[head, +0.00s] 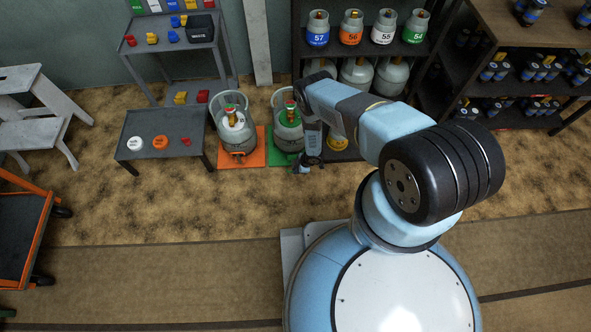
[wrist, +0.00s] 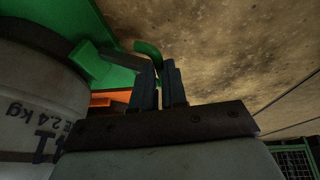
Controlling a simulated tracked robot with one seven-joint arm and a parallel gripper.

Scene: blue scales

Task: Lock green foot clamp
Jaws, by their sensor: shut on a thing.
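The green scale (head: 281,159) stands on the floor with a grey gas cylinder (head: 288,133) on it. In the wrist view the cylinder's side (wrist: 35,95) fills the left, next to the green platform (wrist: 100,72). A curved green clamp lever (wrist: 148,49) sticks out at the platform's edge and reaches my fingertips. My gripper (head: 303,170) is low at the front right of the green scale. In the wrist view my gripper's dark fingers (wrist: 160,75) are close together, shut on the green lever. The lever's lower part is hidden behind the fingers.
An orange scale (head: 256,147) with another cylinder (head: 235,130) stands just left of the green one. A low grey table (head: 165,155) holds small caps. Shelves with cylinders (head: 352,28) stand behind. The floor (head: 180,210) in front is clear.

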